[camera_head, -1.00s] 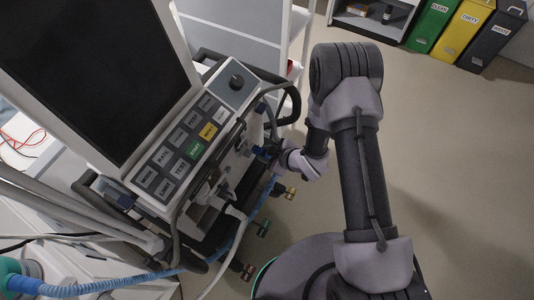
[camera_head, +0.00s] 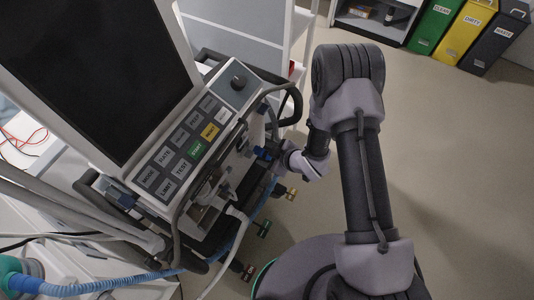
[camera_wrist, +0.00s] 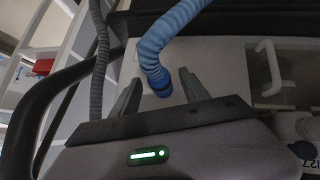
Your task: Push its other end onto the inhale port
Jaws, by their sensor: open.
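The blue corrugated hose (camera_head: 120,283) runs from a teal fitting at the lower left, along the front of the ventilator (camera_head: 180,165). Its dark blue end cuff (camera_head: 264,153) is at the machine's front, beside my gripper (camera_head: 277,156). In the wrist view the cuff (camera_wrist: 162,88) lies between the two fingers of my gripper (camera_wrist: 160,88), which are apart with gaps on both sides. The cuff faces a pale panel (camera_wrist: 215,65). The inhale port cannot be made out; I cannot tell whether the cuff is seated on it.
A grey corrugated hose (camera_wrist: 102,45) and a thick black rail (camera_wrist: 40,110) are left of the fingers. A white handle (camera_wrist: 270,65) is at the right. Floor right of my arm is clear. Green, yellow and dark bins (camera_head: 465,35) stand at the back right.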

